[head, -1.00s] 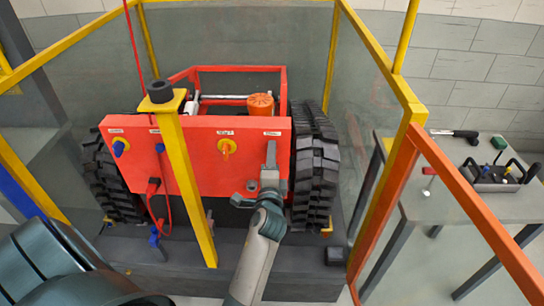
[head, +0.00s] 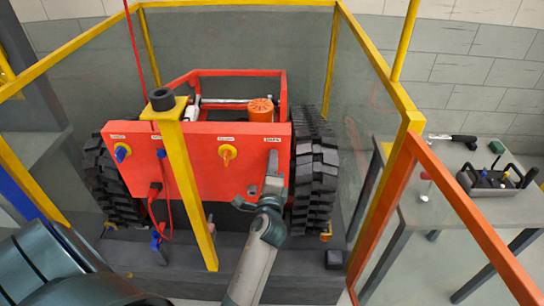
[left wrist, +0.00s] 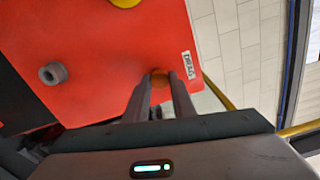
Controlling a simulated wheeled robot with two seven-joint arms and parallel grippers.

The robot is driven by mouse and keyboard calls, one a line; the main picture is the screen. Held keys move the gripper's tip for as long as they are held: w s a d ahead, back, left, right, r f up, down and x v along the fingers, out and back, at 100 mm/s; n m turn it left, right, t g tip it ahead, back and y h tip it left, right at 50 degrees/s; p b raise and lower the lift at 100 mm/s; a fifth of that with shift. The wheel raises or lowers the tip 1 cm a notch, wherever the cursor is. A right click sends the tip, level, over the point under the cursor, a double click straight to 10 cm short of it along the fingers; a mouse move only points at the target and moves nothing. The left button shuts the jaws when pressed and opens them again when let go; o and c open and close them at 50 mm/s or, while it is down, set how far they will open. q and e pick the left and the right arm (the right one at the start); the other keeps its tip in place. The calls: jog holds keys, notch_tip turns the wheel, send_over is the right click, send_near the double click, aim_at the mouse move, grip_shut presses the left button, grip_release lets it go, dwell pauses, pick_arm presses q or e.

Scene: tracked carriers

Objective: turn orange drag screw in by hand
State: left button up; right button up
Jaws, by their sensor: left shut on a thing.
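The orange drag screw (left wrist: 160,79) shows as a small orange round end between my left fingertips in the left wrist view, beside the DRAG label (left wrist: 188,65) on the red panel (left wrist: 100,45). My left gripper (left wrist: 160,85) is shut on the screw. In the head view my left gripper (head: 273,158) reaches up to the right end of the red panel (head: 200,165), just below the DRAG label. The screw is hidden there behind the fingers. My right gripper is not in view.
A grey knob (left wrist: 53,73) is on the panel left of my fingers. A black track (head: 315,170) stands close on the right. A yellow post (head: 190,185) stands in front of the panel. Yellow frame bars surround the carrier. A side table (head: 430,210) holds a tool tray (head: 495,180).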

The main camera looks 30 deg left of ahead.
pick_arm(q)
jog(key=m+p, duration=0.4)
jog(key=m, duration=0.3)
jog(key=shift+f+m, duration=0.1)
jog(key=shift+m, duration=0.2)
jog(key=m+p, duration=0.7)
jog(key=m, duration=0.2)
jog(key=shift+m, duration=0.3)
